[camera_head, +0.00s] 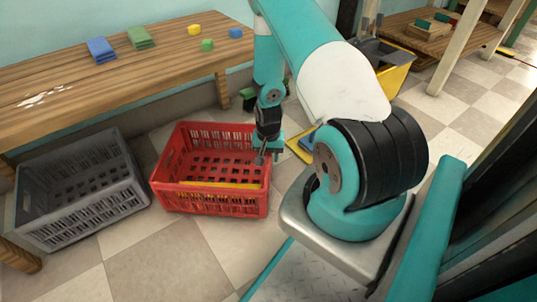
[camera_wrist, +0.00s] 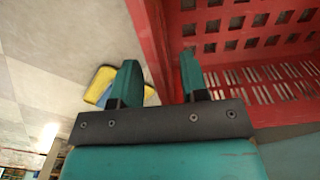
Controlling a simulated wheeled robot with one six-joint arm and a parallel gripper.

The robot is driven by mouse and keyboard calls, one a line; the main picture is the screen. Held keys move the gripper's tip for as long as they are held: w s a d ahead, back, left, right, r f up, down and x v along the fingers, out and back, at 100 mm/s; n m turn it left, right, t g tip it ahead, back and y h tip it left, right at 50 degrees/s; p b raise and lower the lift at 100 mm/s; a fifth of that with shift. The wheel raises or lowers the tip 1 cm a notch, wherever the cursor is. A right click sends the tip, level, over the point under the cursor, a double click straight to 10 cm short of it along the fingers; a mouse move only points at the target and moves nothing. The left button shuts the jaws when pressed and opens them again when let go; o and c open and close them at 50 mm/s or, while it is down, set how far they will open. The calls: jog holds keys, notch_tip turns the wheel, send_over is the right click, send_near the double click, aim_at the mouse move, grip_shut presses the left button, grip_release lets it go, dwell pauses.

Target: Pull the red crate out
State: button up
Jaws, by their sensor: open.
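The red crate (camera_head: 208,200) stands on the tiled floor, partly in front of the wooden table. It has slotted walls and an open top. A yellow strip (camera_head: 222,185) shows inside it near the front wall. My gripper (camera_head: 266,156) is at the crate's right side wall, pointing down. In the wrist view my gripper (camera_wrist: 160,72) is open. The red crate wall (camera_wrist: 152,35) passes between its two teal fingers, one inside the crate and one outside. I cannot tell whether either finger touches the wall.
A grey crate (camera_head: 80,205) stands left of the red one. The wooden table (camera_head: 60,95) holds blue and green stacks and small blocks. A yellow-and-blue item (camera_head: 301,148) lies on the floor right of the crate. The floor in front is clear.

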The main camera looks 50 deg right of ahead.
grip_shut()
dwell(1.3)
